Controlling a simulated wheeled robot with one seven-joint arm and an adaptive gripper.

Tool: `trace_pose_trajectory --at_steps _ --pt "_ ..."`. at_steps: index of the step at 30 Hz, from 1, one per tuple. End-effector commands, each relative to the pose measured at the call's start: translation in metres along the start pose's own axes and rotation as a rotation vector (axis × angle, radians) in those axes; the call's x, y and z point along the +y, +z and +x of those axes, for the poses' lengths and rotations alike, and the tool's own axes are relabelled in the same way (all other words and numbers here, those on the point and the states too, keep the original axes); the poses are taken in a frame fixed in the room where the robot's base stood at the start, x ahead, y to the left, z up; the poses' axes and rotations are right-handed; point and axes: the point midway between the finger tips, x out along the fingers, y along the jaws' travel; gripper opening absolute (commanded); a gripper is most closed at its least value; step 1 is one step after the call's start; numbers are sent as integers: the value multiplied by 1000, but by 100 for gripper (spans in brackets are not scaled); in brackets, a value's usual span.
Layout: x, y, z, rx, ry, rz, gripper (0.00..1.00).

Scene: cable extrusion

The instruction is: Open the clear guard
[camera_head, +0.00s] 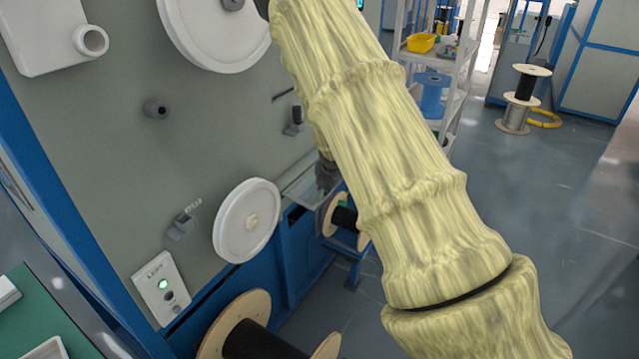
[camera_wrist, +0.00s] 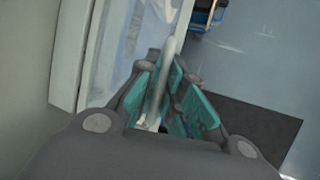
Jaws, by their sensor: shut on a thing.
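The clear guard (camera_head: 301,180) shows in the head view as a see-through panel on the machine's front, partly hidden behind my arm. In the wrist view the clear guard (camera_wrist: 114,50) is a pale see-through sheet at upper left, beside a white frame edge. A pale bar-shaped handle (camera_wrist: 173,46) runs along its right side. My gripper (camera_wrist: 168,92), with teal finger pads, is shut on this handle, with a pad on each side of it. In the head view only a dark part of my gripper (camera_head: 326,174) shows beside the guard; its fingertips cannot be made out.
The grey machine panel (camera_head: 120,150) carries a white wheel (camera_head: 246,220) and a control box (camera_head: 161,288) with a lit green button. Cable spools (camera_head: 250,340) stand low by the machine. A shelf (camera_head: 455,95) stands behind my arm. The floor (camera_head: 570,210) at right is clear.

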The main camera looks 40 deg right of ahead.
Motion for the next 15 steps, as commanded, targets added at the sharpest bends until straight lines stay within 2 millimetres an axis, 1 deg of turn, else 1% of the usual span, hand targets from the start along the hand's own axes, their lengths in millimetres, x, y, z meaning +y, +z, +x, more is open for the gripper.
trace_pose_trajectory --at_steps 1,3,15 --pt "3 4 -6 0 2 1 0" --pt "2 7 -9 -1 1 5 0" --pt "3 16 -17 -5 -1 15 0"
